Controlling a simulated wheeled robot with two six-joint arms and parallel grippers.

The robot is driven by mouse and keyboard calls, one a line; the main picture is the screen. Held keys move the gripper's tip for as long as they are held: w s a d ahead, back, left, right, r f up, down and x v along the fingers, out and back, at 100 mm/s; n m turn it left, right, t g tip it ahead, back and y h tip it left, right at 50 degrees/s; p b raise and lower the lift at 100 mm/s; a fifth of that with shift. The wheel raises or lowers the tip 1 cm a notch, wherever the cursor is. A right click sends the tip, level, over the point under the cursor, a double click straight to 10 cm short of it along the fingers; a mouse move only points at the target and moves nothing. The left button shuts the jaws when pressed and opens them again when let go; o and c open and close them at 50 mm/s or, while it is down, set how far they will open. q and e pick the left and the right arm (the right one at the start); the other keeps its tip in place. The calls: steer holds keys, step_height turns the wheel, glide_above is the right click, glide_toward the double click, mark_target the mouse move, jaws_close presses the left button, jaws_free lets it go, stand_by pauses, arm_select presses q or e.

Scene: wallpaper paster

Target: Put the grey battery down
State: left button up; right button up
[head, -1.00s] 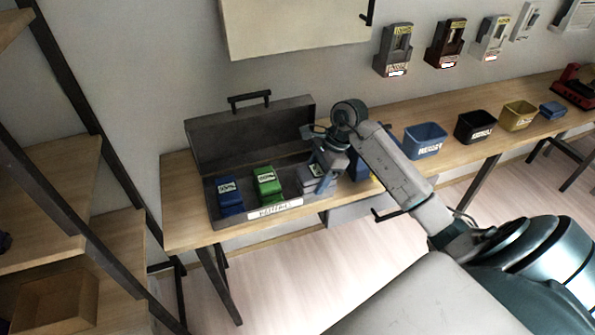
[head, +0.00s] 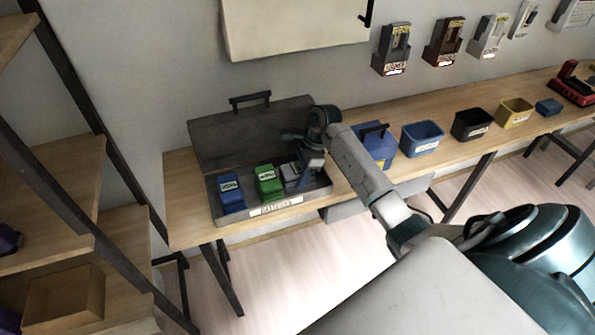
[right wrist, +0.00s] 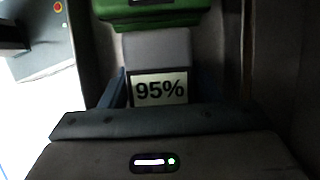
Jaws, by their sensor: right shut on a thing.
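The grey battery (head: 290,176) is in the open grey case (head: 327,187), just right of the green battery (head: 267,181). My right gripper (head: 302,172) is shut on the grey battery and partly covers it. In the right wrist view the grey battery (right wrist: 158,50) has a "95%" display and lies between the blue fingers, with the green battery (right wrist: 150,14) just beyond it. Whether the grey battery touches the case floor cannot be told. My left gripper is not in view.
A blue battery (head: 230,194) lies at the left of the case. The case's raised lid (head: 235,135) stands close behind the gripper. Blue (head: 422,138), black (head: 472,125) and yellow (head: 515,112) bins stand to the right on the wooden table (head: 185,210).

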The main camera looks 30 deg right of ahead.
steer(key=o, duration=1.4)
steer(key=shift+r, duration=0.15)
steer(key=shift+d+r, duration=0.2)
steer(key=shift+r, duration=0.1)
steer(key=b+v, duration=0.3)
steer(key=v, duration=0.7)
steer(key=shift+r+b, duration=0.2)
steer(key=shift+b, duration=0.1)
steer(key=shift+s+d+r, duration=0.1)
steer(key=shift+d+r, duration=0.1)
steer(key=shift+r, duration=0.15)
